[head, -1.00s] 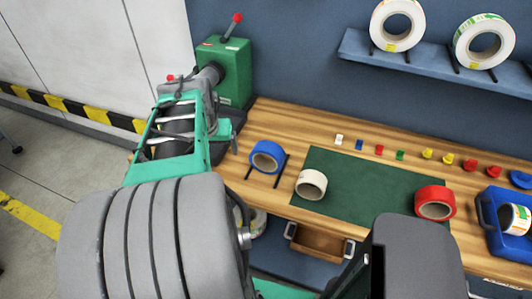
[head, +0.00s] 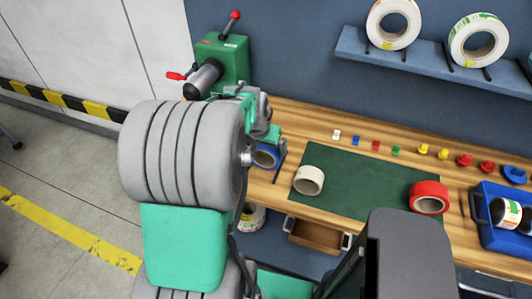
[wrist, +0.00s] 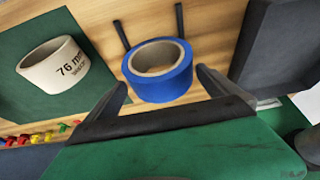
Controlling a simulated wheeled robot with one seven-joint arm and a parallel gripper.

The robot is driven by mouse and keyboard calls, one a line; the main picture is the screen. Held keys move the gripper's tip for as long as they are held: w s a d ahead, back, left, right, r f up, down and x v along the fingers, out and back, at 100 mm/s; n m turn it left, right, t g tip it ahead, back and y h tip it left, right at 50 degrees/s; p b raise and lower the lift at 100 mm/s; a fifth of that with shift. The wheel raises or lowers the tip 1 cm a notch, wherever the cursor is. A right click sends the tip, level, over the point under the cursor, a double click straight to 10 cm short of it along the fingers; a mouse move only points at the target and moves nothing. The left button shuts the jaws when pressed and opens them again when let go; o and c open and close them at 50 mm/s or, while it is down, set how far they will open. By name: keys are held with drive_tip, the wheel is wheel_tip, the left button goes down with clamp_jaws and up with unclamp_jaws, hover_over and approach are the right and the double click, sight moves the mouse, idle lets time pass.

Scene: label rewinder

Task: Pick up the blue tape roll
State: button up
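The blue tape roll (head: 264,160) lies on the wooden bench left of the green mat, partly hidden by my arm in the head view. In the wrist view the blue tape roll (wrist: 166,90) lies flat with its cardboard core facing up, beside two dark bars. My gripper (wrist: 163,80) is open, with one finger to each side of the roll's near edge. No grip on the roll shows, and I cannot tell whether the fingers touch it. In the head view my arm hides most of the gripper.
A cream roll (head: 309,180) marked "76 mm" and a red roll (head: 429,197) lie on the green mat (head: 365,187). The green rewinder (head: 228,62) stands at the bench's left end. A blue crate (head: 488,232) is at the right. Small coloured pieces line the back.

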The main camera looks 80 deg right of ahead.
drive_tip(key=c, duration=1.3)
